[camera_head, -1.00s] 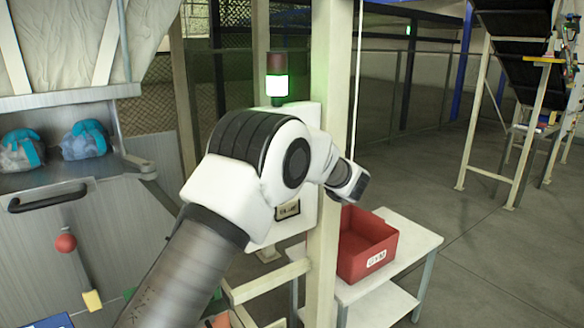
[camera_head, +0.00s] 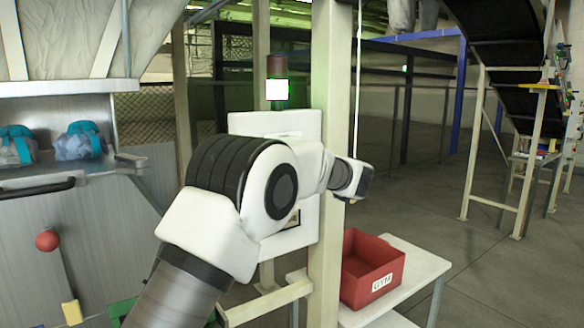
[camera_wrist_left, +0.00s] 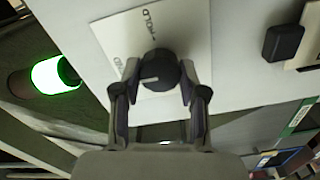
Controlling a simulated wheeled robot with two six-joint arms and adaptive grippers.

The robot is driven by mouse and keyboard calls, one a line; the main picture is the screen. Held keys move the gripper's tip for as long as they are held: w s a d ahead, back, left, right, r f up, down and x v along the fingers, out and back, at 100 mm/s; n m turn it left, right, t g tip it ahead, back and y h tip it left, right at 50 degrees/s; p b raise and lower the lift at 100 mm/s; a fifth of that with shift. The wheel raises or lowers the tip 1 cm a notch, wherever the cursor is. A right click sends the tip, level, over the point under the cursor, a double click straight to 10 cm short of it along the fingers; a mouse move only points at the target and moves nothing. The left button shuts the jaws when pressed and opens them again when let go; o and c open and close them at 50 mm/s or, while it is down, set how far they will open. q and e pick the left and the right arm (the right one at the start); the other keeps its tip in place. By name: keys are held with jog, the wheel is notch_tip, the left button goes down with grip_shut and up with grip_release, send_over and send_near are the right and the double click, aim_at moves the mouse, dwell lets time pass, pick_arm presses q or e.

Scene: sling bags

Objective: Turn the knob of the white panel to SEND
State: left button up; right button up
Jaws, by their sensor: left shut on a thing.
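The white panel (camera_head: 275,122) stands upright beside a cream post, partly hidden behind my left arm in the head view. In the left wrist view, its round dark knob (camera_wrist_left: 160,68) sits on a pale label plate (camera_wrist_left: 120,35). A light pointer mark on the knob faces left in that view. HOLD is printed above the knob; another word to its left is too small to read, and I cannot make out SEND. My left gripper (camera_wrist_left: 158,88) is shut on the knob, one finger on each side. In the head view my left gripper is hidden. My right gripper is not in view.
A signal lamp (camera_head: 277,89) is lit above the panel. A black block (camera_wrist_left: 284,42) sits to the right of the knob in the wrist view. A red bin (camera_head: 370,268) stands on a white table right of the post (camera_head: 328,200). Open floor lies further right.

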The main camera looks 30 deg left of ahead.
pick_arm(q)
jog(key=shift+f, duration=0.1)
dwell(0.3)
jog(key=o, duration=1.1)
jog(key=shift+o, duration=0.2)
jog(key=v, duration=1.2)
